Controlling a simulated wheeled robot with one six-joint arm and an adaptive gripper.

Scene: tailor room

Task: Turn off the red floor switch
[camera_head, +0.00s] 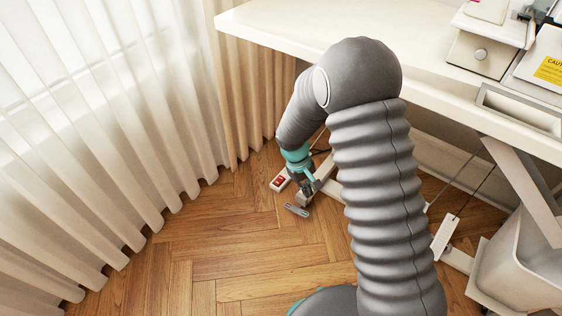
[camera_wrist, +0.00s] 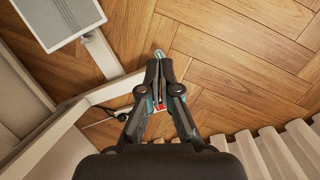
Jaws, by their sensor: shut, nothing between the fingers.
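The red floor switch (camera_head: 280,181) is a small white box with red rockers on the wood floor, near the curtain and beside the table's foot. In the wrist view only bits of its red and white (camera_wrist: 160,106) show behind my fingers. Whether it is on or off cannot be read. My gripper (camera_head: 303,198) is low near the floor, to the right of the switch and slightly nearer the camera. In the wrist view my gripper (camera_wrist: 158,72) has its fingers together, with nothing held. Contact with the switch cannot be made out.
The white table (camera_head: 300,30) overhangs at the right, with its leg frame (camera_head: 525,190) below. A white bin (camera_head: 520,260) stands lower right. Beige curtains (camera_head: 245,100) hang close at the left. A dark cord (camera_wrist: 100,122) runs by the table's foot.

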